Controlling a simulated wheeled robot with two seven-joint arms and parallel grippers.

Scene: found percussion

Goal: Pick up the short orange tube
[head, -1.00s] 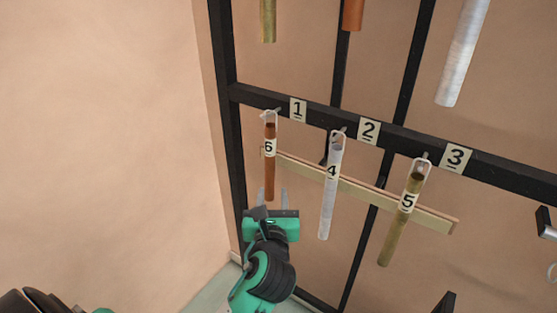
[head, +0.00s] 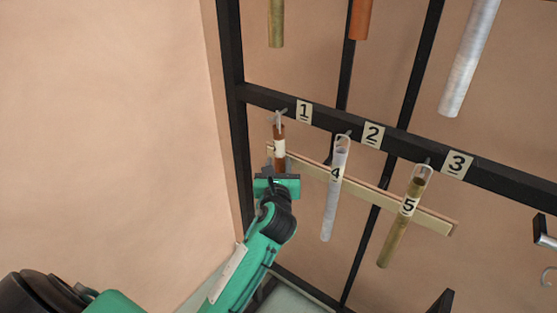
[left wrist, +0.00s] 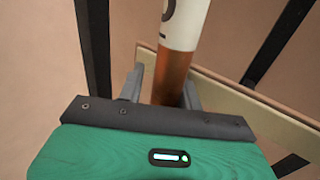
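The short orange tube (head: 279,134) hangs from the hook under label 1, with a pale tag around it. It also shows upright in the left wrist view (left wrist: 172,75), its tag at the top of the picture. My left gripper (head: 279,162) is at the tube's lower part, with one finger on each side. In the left wrist view the fingers (left wrist: 164,90) are open. A small gap shows between the left finger and the tube; the right finger looks close to or against it. The tube's lower end is hidden by the gripper. My right gripper is not seen.
A grey tube tagged 4 (head: 332,205) and an olive tube tagged 5 (head: 395,236) hang to the right. A wooden strip (head: 370,194) runs behind the tubes. The black rack bar (head: 335,121) crosses above. Longer tubes hang higher up. The left wall side is clear.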

